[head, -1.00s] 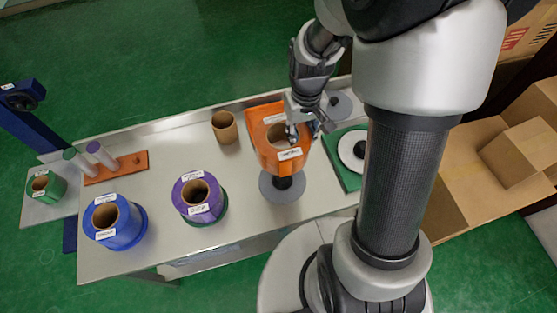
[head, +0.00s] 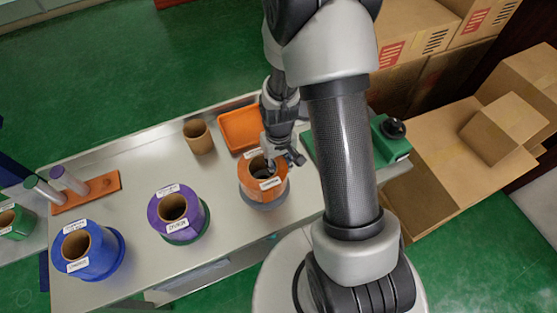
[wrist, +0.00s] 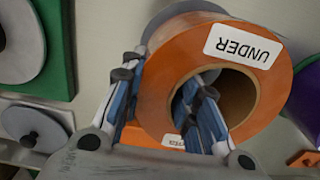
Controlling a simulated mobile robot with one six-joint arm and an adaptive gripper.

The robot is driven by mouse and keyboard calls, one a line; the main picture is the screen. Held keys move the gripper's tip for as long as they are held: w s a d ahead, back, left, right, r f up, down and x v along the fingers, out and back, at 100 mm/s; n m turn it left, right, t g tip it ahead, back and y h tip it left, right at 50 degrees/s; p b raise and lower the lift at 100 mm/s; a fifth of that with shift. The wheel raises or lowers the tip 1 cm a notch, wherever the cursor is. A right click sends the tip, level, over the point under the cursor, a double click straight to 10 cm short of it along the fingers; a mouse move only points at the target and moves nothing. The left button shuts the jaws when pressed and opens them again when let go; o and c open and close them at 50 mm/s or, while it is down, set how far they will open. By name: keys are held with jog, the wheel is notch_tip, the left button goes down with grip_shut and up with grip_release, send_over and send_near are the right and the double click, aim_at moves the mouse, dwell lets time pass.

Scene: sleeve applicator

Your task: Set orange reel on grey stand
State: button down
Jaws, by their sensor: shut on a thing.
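The orange reel (head: 252,186) has white labels and a brown cardboard core. It is directly over the grey stand (head: 265,204), and the stand's black post is hidden. Only the stand's grey round rim shows below the reel, so I cannot tell whether the reel rests fully on it. In the wrist view the reel (wrist: 170,60) shows its "UNDER" label, with a grey disc (wrist: 185,9) behind it. My gripper (head: 270,163) is shut on the reel's wall, one finger inside the core and one outside, as the wrist view shows (wrist: 160,88).
A purple reel (head: 186,222) and a blue reel (head: 97,262) stand to the left. A cardboard tube (head: 198,138) and an orange tray (head: 238,130) are behind. A green block with a black knob (head: 393,135) is at right. Cardboard boxes (head: 440,175) fill the right side.

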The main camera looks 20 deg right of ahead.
jog(key=shift+f+b, duration=0.4)
jog(key=shift+f, duration=1.2)
jog(key=shift+f, duration=0.1)
jog(key=c, duration=1.2)
grip_release()
notch_tip(320, 180, up, 13)
jog(key=p, duration=0.4)
jog(key=shift+f, duration=0.2)
jog(key=s+a+r+t, duration=0.1)
jog(key=s+r, duration=0.4)
jog(key=r, duration=0.3)
jog(key=s+a+r+t, duration=0.2)
jog(key=s+r, duration=0.3)
jog(key=r, duration=0.3)
jog(key=s+a+r+t, duration=0.1)
jog(key=s+a+r, duration=0.1)
jog(key=s+r, duration=0.3)
notch_tip(320, 180, up, 4)
jog(key=shift+f+t, duration=0.25)
jog(key=shift+t, duration=0.05)
